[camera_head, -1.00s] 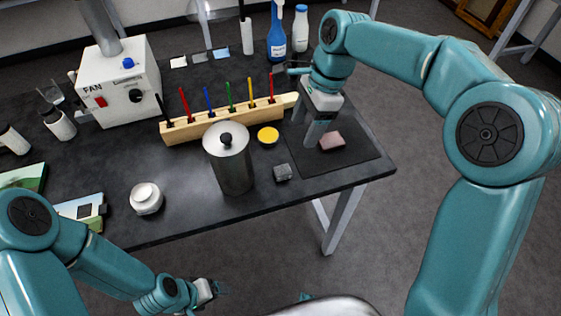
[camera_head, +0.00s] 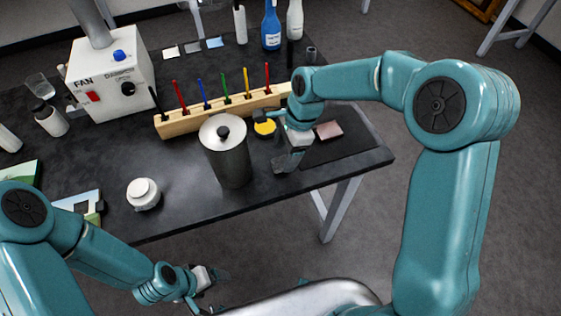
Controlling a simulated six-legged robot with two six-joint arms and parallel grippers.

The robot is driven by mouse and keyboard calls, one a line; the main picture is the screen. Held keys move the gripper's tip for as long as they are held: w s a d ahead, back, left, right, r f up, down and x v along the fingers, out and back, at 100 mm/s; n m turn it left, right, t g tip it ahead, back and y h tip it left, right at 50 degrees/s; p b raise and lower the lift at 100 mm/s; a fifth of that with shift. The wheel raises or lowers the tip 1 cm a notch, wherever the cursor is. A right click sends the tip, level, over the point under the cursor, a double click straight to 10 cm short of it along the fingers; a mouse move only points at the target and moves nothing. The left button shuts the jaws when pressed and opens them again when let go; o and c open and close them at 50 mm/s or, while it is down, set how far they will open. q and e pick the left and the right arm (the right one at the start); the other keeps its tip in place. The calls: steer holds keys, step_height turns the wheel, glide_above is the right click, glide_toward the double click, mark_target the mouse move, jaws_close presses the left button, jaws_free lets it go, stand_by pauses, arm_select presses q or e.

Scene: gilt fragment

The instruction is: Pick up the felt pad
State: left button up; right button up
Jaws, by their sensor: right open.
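My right gripper (camera_head: 284,165) points down at the table's front right, right of the metal canister, and is open. The small grey block, which may be the felt pad, is hidden now behind or between its fingers. I cannot tell whether they touch it. A flat pinkish block (camera_head: 329,130) lies on the dark square mat (camera_head: 347,146), right of the gripper; it could also be the felt pad. My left gripper (camera_head: 217,283) hangs low in front of the table, away from these things; its jaw opening is unclear.
A lidded metal canister (camera_head: 230,165) stands close left of my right gripper. Behind are a yellow disc (camera_head: 264,128) and a wooden rack (camera_head: 180,124) with several coloured tools. A white jar (camera_head: 143,194) stands left. The black table's (camera_head: 195,208) front edge is near.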

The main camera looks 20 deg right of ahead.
mark_target(282, 161)
steer(key=x, duration=0.2)
steer(key=shift+w+f, duration=0.1)
steer(key=shift+f, duration=0.55)
steer(key=shift+a, duration=0.1)
steer(key=c, duration=1.1)
steer(key=shift+r, duration=0.15)
step_height(282, 161, up, 20)
